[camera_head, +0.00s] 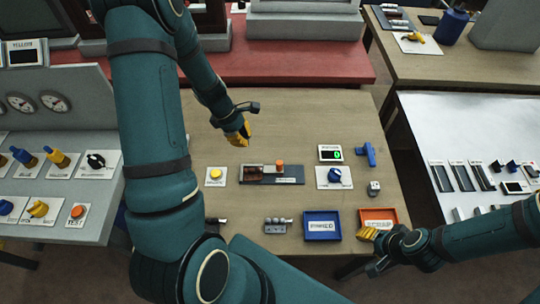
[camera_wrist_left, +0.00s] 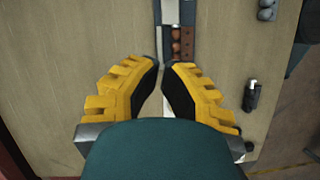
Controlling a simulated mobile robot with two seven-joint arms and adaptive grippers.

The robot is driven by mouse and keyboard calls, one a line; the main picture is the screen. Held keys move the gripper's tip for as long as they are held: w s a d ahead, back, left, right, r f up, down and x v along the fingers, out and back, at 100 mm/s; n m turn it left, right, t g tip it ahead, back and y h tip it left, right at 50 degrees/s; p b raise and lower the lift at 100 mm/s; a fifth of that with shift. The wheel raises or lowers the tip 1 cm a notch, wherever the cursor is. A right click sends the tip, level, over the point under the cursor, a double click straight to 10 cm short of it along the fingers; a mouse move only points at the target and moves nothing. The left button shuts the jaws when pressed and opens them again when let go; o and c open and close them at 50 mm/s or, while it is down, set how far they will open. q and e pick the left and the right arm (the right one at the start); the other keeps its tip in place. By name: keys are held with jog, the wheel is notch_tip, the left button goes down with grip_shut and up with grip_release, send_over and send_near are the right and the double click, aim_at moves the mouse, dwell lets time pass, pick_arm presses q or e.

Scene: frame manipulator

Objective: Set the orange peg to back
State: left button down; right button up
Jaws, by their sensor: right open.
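The orange peg (camera_head: 280,164) stands upright on a dark plate (camera_head: 290,181) near the middle of the wooden table, just right of a brown recessed part (camera_head: 254,170). My left gripper (camera_head: 244,134) is above and behind the plate, left of the peg and apart from it. In the left wrist view its yellow fingers (camera_wrist_left: 161,67) have a narrow empty gap between them. There, a brown strip with round spots (camera_wrist_left: 183,42) shows beyond the fingertips; I cannot clearly make out the peg. My right gripper (camera_head: 368,234) is open by the orange tray, far from the peg.
A yellow button (camera_head: 215,175) is left of the plate and a blue knob (camera_head: 335,175) right of it. A small display (camera_head: 331,153) and blue object (camera_head: 366,154) stand behind. Blue (camera_head: 322,238) and orange (camera_head: 393,213) trays are at the front. Bare table lies behind the plate.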

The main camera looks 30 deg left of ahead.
pick_arm(q)
jog(key=shift+f, duration=0.1)
jog(key=b, duration=0.2)
send_near(274, 166)
jog(key=f, duration=0.1)
jog(key=a+f, duration=0.1)
jog(key=f, duration=0.1)
jog(key=a+f, duration=0.1)
jog(key=f, duration=0.1)
jog(key=shift+s, duration=0.3)
pick_arm(e)
notch_tip(274, 166, down, 2)
jog(key=shift+w+f, duration=0.1)
pick_arm(q)
jog(key=d, duration=0.1)
jog(key=w+d, duration=0.1)
jog(key=d, duration=0.1)
pick_arm(e)
jog(key=shift+r, duration=0.2)
pick_arm(q)
jog(key=shift+w+d, duration=0.2)
jog(key=shift+d, duration=0.2)
jog(key=shift+f, duration=0.1)
pick_arm(e)
jog(key=shift+a, duration=0.1)
